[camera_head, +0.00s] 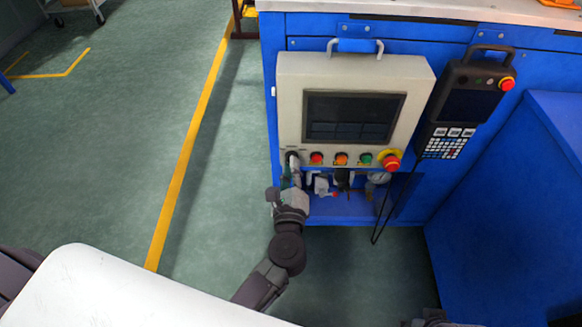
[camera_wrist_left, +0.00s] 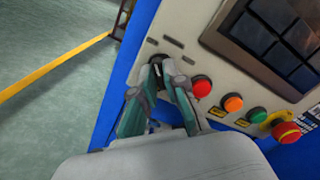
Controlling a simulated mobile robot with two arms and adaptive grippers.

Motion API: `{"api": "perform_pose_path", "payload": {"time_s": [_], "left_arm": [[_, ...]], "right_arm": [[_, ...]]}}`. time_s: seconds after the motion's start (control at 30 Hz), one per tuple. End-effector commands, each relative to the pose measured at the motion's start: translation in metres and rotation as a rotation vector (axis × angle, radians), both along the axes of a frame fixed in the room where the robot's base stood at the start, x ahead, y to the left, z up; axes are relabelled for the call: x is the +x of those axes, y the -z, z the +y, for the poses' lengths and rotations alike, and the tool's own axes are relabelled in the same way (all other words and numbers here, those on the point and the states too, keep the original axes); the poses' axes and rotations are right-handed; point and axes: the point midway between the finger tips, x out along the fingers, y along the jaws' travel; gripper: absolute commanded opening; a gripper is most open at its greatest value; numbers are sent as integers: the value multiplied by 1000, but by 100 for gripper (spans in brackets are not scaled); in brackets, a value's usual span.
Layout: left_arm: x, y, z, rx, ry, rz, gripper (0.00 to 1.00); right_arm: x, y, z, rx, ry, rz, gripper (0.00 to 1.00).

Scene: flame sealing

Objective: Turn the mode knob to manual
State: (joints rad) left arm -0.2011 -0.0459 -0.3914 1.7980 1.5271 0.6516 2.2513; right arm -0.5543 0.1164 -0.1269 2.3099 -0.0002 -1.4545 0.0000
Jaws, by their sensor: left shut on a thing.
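The mode knob (camera_wrist_left: 156,67) is a small black knob at the left end of the button row, on the beige control panel (camera_head: 290,90). In the left wrist view, the fingers of my left gripper (camera_wrist_left: 166,78) are shut on it from both sides and cover part of it. In the head view, my left gripper (camera_head: 292,166) reaches up to the panel's lower left corner, and the knob is mostly hidden behind the fingers. I cannot make out the knob's markings or which mode it points to. My right gripper does not clearly show.
Right of the knob are a red button (camera_head: 316,158), an orange button (camera_head: 341,159), a green button (camera_head: 366,159) and a red emergency stop (camera_head: 392,163). A dark screen (camera_head: 352,117) sits above. A teach pendant (camera_head: 465,105) hangs to the right. Open floor lies left.

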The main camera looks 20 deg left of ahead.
Motion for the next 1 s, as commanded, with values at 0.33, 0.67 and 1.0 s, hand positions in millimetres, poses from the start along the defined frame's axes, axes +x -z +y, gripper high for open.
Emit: {"api": "perform_pose_path", "payload": {"time_s": [0.33, 0.67, 1.0], "left_arm": [[0, -1, 0, 159, -1, 47, 0], [0, -2, 0, 427, -2, 126, 0], [0, -1, 0, 646, -2, 188, 0]], "right_arm": [[4, 21, 2, 2, -3, 12, 40], [5, 59, 3, -1, -6, 35, 40], [1, 95, 2, -3, -9, 53, 40]]}}
